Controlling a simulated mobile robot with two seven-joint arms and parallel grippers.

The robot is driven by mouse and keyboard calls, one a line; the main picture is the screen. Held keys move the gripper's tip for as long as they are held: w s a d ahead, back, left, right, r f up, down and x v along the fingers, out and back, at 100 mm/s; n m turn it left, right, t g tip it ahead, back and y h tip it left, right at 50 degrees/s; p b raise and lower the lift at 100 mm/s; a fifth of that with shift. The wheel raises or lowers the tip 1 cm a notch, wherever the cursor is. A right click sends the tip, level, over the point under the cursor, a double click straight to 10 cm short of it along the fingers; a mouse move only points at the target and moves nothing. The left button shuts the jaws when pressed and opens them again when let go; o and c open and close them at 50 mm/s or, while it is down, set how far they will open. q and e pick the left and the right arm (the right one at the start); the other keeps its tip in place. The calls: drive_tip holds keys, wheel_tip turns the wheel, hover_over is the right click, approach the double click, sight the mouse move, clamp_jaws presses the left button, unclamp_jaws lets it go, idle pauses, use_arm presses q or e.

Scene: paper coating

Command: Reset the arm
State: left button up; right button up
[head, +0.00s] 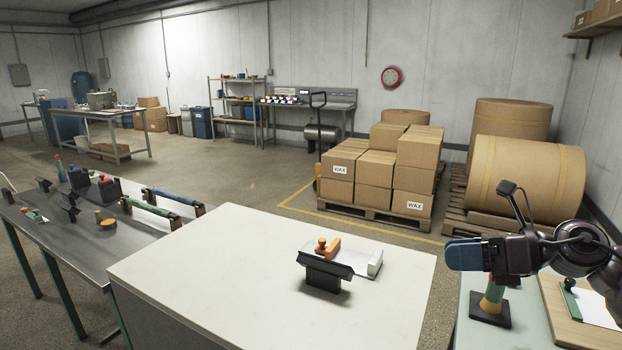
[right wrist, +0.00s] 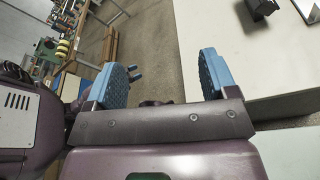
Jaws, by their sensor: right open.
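My right gripper (head: 464,254) comes in from the right, raised beside the right edge of the white table. In the right wrist view its two blue fingers (right wrist: 160,75) stand wide apart, with only floor between them. It is open and empty. My left gripper is not in view.
The white table (head: 190,290) holds a black stand (head: 324,272), an orange-handled tool (head: 328,248) and a white tray-like piece (head: 375,262). A metal bench (head: 60,235) with tools is at left. Boxes (head: 415,180) stand on pallets behind.

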drive_tip(key=s+d+f+m+t+h, duration=0.25)
drive_tip(key=f+m+h, duration=0.3)
drive_tip(key=m, duration=0.65)
drive_tip(key=s+d+f+m+t+h, duration=0.2)
drive_tip(key=s+f+m+t+h, duration=0.4)
drive_tip(key=m, duration=0.6)
drive_tip(key=s+d+f+m+t+h, duration=0.15)
drive_tip(key=f+m+h, duration=0.45)
drive_tip(key=m, duration=0.6)
drive_tip(key=s+a+f+m+g+y, duration=0.15)
drive_tip(key=s+f+m+g, duration=0.25)
drive_tip(key=s+f+g, duration=0.45)
drive_tip(key=s+a+f+m+g+y, duration=0.15)
drive_tip(key=s+f+m+g, duration=0.3)
drive_tip(key=s, duration=0.75)
use_arm(q)
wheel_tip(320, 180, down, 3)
drive_tip(key=b, duration=0.4)
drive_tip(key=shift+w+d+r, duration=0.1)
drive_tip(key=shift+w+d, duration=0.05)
use_arm(e)
drive_tip(key=w+f+n+t, duration=0.1)
drive_tip(key=w+f+t, duration=0.6)
drive_tip(key=f, duration=0.6)
drive_tip(key=shift+w+a+t, duration=0.25)
drive_tip(key=shift+w+t, duration=0.15)
drive_tip(key=shift+t, duration=0.3)
